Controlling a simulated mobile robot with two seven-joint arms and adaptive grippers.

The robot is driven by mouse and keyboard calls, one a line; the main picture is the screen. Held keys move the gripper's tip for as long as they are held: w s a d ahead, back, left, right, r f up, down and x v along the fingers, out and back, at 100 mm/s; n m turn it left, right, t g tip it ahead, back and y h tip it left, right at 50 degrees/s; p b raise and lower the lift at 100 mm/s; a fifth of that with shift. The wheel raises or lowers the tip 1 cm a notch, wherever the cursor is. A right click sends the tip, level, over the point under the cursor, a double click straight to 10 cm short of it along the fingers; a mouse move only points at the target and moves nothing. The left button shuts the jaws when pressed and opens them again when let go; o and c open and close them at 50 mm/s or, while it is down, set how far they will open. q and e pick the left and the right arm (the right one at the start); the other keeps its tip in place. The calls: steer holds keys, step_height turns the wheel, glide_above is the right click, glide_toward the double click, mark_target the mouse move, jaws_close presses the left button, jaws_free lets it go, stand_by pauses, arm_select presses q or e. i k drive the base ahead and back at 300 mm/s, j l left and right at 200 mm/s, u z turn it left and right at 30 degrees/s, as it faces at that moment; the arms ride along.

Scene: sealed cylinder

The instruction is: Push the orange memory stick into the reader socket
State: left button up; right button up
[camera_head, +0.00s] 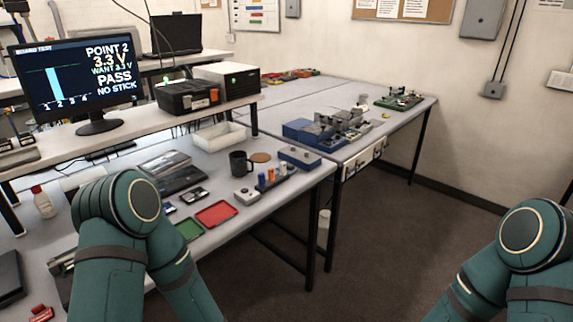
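A small orange upright piece (270,174), which looks like the orange memory stick, stands among blue pieces in a dark rack (280,184) near the right edge of the near bench. I cannot make out the reader socket for certain. A small grey box (246,196) sits left of the rack, and a blue-grey box (300,157) sits behind it. The monitor (80,75) reads "POINT 2, 3.3 V, PASS, NO STICK". Only teal links of my two arms show, at the lower left and lower right. Both grippers are out of view.
A red tray (216,214) and a green tray (188,229) lie left of the grey box. A black mug (239,163), a brown coaster (260,157) and a white bin (219,136) stand behind. A second bench (300,98) carries blue equipment. Open floor (375,235) lies right of the near bench.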

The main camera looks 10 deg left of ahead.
mark_target(271, 171)
steer(key=i+z, duration=0.15)
steer(key=i, duration=0.3)
steer(key=i+j+z, duration=0.1)
steer(key=i, duration=0.35)
steer(key=i+j+z, duration=0.15)
steer(key=i, duration=0.25)
